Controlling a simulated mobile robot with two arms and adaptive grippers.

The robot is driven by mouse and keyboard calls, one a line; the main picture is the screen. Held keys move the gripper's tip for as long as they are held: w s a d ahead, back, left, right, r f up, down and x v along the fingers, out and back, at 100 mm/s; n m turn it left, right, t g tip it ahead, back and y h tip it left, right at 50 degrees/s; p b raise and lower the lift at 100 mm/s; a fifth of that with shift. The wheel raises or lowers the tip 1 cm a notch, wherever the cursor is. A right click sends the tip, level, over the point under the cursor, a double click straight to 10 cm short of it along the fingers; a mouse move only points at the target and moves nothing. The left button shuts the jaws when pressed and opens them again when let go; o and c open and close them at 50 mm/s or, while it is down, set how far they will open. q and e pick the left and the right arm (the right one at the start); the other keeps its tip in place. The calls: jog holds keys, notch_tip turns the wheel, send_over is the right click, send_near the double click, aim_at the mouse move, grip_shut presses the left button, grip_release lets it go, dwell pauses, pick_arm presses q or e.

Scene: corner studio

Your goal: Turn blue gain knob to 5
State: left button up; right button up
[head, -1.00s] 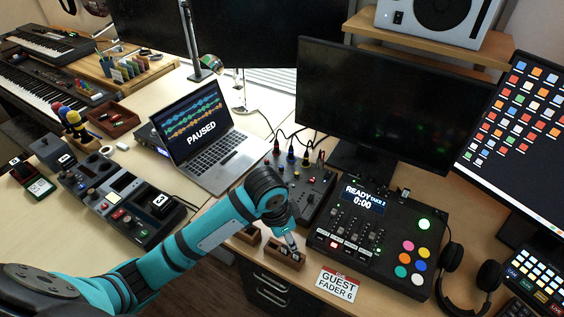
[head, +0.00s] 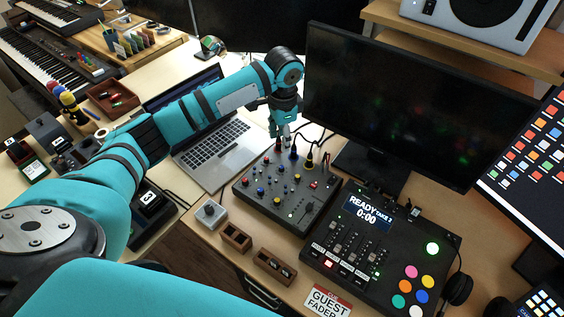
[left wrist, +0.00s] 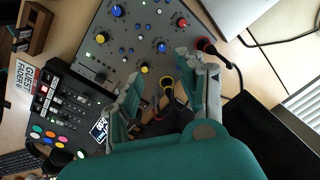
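The grey mixer (head: 304,222) sits between the laptop and the black fader console, with several small coloured knobs. A blue knob (head: 261,191) shows near its left edge in the head view. In the left wrist view, one large blue knob (left wrist: 116,11) is near the top, and another blue knob (left wrist: 161,47) lies beyond the fingertips. I cannot read which is gain, or any setting. My left gripper (head: 283,132) hangs over the mixer's back edge, near the cable plugs. In the left wrist view its fingers (left wrist: 158,68) are apart and appear empty. My right gripper is not visible.
Upright red, blue (head: 293,153) and yellow plugs with cables stand at the mixer's back. A monitor (head: 385,105) is close behind, and the laptop (head: 215,152) is left. The black console (head: 375,285) is right. Small wooden holders (head: 236,238) and a grey knob box (head: 210,213) stand in front.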

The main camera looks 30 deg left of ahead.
pick_arm(q)
send_near(281, 167)
jog(key=shift+d, duration=0.15)
notch_tip(281, 167, down, 5)
jog(key=shift+f+p, duration=0.1)
jog(key=shift+p, duration=0.2)
jog(key=shift+w+a+f, duration=0.15)
jog(key=shift+a+f, duration=0.05)
jog(key=shift+f, duration=1.55)
grip_shut()
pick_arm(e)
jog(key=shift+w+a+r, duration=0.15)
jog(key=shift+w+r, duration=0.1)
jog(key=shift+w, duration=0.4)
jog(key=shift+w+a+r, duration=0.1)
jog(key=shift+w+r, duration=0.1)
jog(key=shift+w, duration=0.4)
